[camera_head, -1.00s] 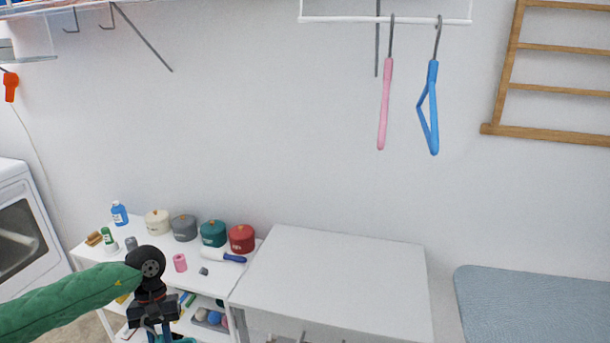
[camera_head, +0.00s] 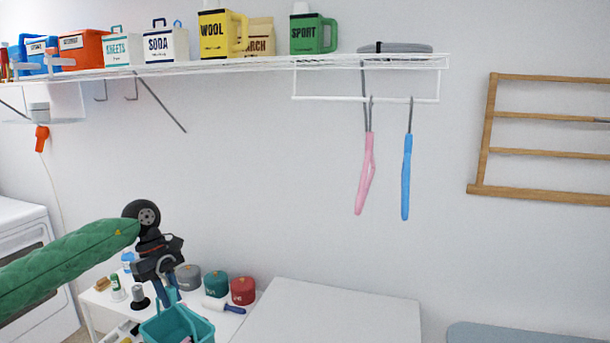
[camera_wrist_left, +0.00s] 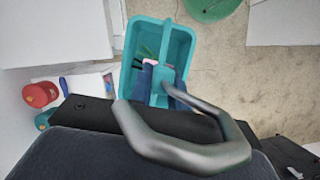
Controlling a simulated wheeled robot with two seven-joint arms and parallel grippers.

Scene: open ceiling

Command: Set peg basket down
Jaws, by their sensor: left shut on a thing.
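The peg basket (camera_head: 178,326) is a teal open-topped basket with a handle, low in the head view and left of centre. My left gripper (camera_head: 170,292) is above it and shut on its handle. The left wrist view shows the basket (camera_wrist_left: 184,45) hanging beyond the fingers, with a few dark and pink items inside. In that view the left gripper (camera_wrist_left: 160,88) grips the teal handle bar, and floor shows around the basket's far side. My right gripper is not in view.
A white shelf cart (camera_head: 92,300) with grey, teal and red canisters (camera_head: 243,291) stands behind the basket. To its right is a bare white top (camera_head: 335,312). A wire wall shelf (camera_head: 270,62) holds boxes and jugs, with pink and blue hangers below.

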